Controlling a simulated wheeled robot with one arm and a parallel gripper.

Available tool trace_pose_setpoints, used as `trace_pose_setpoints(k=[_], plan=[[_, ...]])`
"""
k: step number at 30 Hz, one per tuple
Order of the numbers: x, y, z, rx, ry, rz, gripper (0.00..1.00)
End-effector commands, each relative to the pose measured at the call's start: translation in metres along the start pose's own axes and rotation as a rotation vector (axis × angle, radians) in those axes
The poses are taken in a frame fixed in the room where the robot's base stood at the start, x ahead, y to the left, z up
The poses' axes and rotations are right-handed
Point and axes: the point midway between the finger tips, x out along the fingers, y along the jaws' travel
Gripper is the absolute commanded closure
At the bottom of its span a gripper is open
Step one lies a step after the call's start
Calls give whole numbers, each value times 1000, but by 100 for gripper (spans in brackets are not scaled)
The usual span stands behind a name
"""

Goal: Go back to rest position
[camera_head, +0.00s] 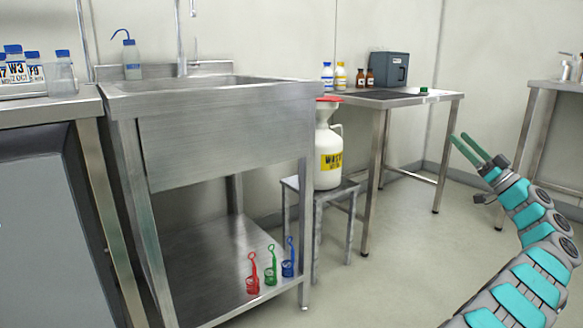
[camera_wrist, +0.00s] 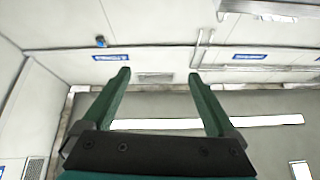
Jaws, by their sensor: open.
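My gripper (camera_head: 465,147) is at the right of the head view, at the end of my teal and grey arm. Its two green fingers are apart and point up and to the left. Nothing is between them. In the wrist view the open fingers (camera_wrist: 158,75) frame pale wall and ceiling, with blue signs beyond. The gripper appears clear of all furniture.
A steel sink (camera_head: 200,90) stands at centre left, with red (camera_head: 252,275), green (camera_head: 270,266) and blue (camera_head: 289,258) tools on its lower shelf. A white waste container (camera_head: 327,150) sits on a stool (camera_head: 320,193). A steel table (camera_head: 440,97) stands behind. Floor at centre right is clear.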

Motion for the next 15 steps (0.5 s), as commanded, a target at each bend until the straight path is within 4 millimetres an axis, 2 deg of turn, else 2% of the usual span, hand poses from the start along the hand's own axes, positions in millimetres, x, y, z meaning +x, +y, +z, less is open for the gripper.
trace_pose_setpoints(k=[8, 11, 14, 15], plan=[[35, -24, 19, 173, -41, -44, 7], [53, -40, 29, 254, -74, -70, 7], [75, -66, 42, 358, -120, -105, 7], [85, -80, 48, 404, -147, -124, 7]])
